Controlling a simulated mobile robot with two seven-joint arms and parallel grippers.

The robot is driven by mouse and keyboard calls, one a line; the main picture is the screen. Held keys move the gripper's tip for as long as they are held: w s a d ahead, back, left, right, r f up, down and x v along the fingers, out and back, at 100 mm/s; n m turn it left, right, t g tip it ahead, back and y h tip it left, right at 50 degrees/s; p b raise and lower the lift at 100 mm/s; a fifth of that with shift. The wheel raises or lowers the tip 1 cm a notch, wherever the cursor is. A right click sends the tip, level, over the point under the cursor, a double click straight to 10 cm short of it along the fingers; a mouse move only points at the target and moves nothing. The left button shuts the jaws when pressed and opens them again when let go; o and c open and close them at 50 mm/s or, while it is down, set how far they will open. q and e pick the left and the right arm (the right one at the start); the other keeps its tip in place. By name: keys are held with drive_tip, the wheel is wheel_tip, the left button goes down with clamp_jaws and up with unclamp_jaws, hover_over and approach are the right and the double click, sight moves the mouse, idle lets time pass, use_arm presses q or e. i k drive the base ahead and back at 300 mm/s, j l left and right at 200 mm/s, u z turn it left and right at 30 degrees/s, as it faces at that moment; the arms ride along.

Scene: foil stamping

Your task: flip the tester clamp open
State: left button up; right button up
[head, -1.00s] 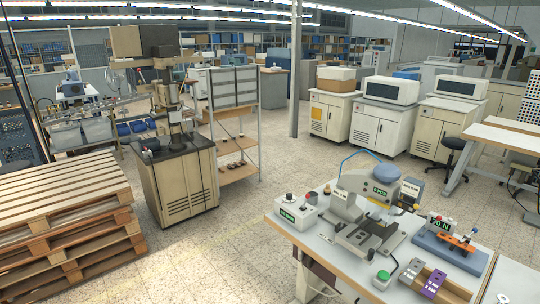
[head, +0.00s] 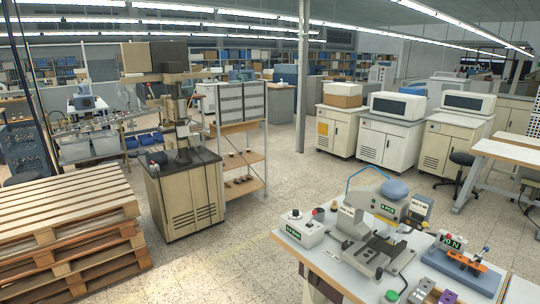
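The tester stands on the right end of the white-topped bench. It has a blue base (head: 482,282), a small display box (head: 450,241) reading in newtons, and an orange clamp (head: 465,257) on top. The clamp is small in the picture, and I cannot tell whether it is open or shut. Neither of my grippers shows in the head view.
A stamping press (head: 380,212) with a blue dome stands left of the tester on the bench (head: 322,252). A control box (head: 301,229) and purple and tan blocks (head: 424,290) are also there. Stacked pallets (head: 65,225) stand at left. Open floor lies between.

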sight(485, 249)
drive_tip(key=k+z, duration=0.2)
drive_tip(key=z, duration=0.2)
drive_tip(key=k+l+z, duration=0.1)
drive_tip(key=z, duration=0.3)
drive_tip(key=k+l+z, duration=0.15)
drive_tip(key=z, duration=0.25)
drive_tip(key=l+u, duration=0.8)
